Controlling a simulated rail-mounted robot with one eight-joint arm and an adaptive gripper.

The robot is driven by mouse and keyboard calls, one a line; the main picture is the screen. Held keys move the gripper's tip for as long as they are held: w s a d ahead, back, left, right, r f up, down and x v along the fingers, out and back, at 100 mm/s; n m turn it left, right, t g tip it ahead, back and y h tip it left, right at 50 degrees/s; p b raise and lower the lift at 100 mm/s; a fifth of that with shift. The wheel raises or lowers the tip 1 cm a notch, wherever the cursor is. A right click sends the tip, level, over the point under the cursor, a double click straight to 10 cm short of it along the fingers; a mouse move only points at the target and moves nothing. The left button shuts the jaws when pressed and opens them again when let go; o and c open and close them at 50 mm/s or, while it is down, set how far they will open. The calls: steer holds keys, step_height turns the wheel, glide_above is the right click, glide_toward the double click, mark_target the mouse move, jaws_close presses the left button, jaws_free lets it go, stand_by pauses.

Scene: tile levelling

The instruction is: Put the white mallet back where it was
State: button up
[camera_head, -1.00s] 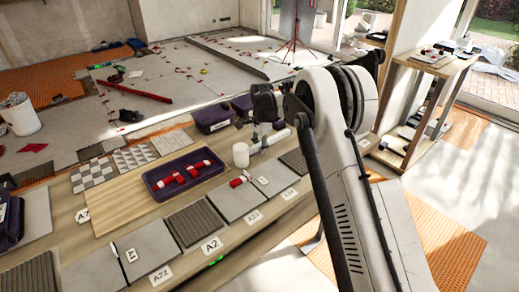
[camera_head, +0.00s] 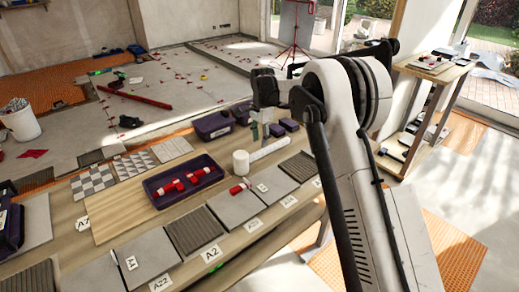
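The white mallet lies on the workbench right of the purple tray (camera_head: 160,203). Its round white head (camera_head: 240,163) is at the left, and its pale handle (camera_head: 272,148) runs back to the right. My gripper (camera_head: 260,132) is just above the handle, pointing down, with its fingers apart and nothing seen between them. The fingertips are small here, and their exact clearance from the handle is hard to judge.
The tray holds red-and-white pieces. Grey tiles (camera_head: 235,208) with labels line the bench front. A purple bin (camera_head: 212,126) and small dark purple blocks (camera_head: 289,124) stand behind the mallet. Patterned tiles (camera_head: 134,164) lie at the back left.

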mark_target(260, 151)
steer(key=s+d+r+n+t, duration=0.1)
steer(key=s+d+r, duration=0.25)
steer(key=r, duration=0.45)
steer(key=s+d+r+n+t, duration=0.1)
steer(key=s+d+r, duration=0.1)
steer(key=s+r, duration=0.45)
steer(key=s+d+r+n+t, duration=0.25)
steer(key=s+d+r, duration=0.25)
steer(key=s+r, duration=0.4)
steer(key=s+d+f+n+t, duration=0.1)
steer(key=s+d+f+n, duration=0.1)
steer(key=s, duration=0.7)
steer(key=s+d+f+n+t, duration=0.1)
steer(key=s+d+f+n, duration=0.1)
steer(key=s, duration=0.8)
steer(key=s+d+f+n+t, duration=0.1)
steer(key=s+d+f+n, duration=0.1)
steer(key=s, duration=0.8)
steer(key=shift+d+f, duration=0.2)
steer(key=shift+f, duration=0.35)
